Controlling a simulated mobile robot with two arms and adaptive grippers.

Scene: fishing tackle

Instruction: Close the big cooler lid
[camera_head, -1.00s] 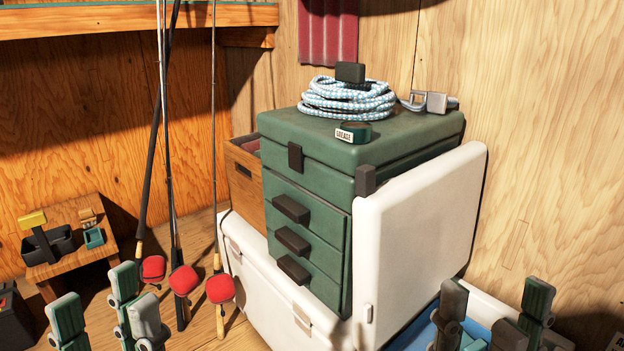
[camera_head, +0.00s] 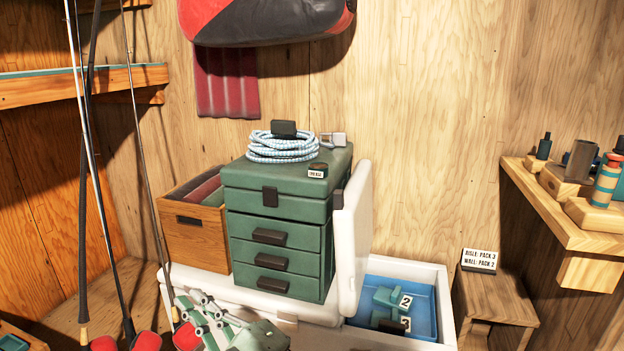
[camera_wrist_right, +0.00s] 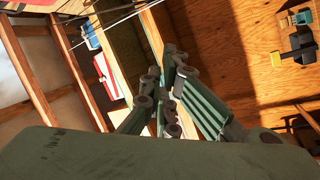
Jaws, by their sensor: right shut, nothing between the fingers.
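The cooler's white lid (camera_head: 354,240) stands upright, seen nearly edge-on, beside the green tackle box (camera_head: 278,230). To its right the white cooler (camera_head: 447,297) is open and shows a blue inside with several green pieces, some bearing number tags. A white closed section (camera_head: 240,298) under the tackle box lies left of the lid; I cannot tell if it belongs to the same cooler. My right gripper (camera_head: 186,308) is low in front of that section, left of the lid and apart from it. Its fingers are together and empty, also in the right wrist view (camera_wrist_right: 168,75). My left gripper is out of view.
Coiled rope (camera_head: 281,149) and a small labelled tin (camera_head: 318,171) sit on the tackle box. A wooden crate (camera_head: 193,240) stands left of it. Fishing rods (camera_head: 85,190) lean at the left. A stool (camera_head: 497,300) and a shelf (camera_head: 560,205) are at the right.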

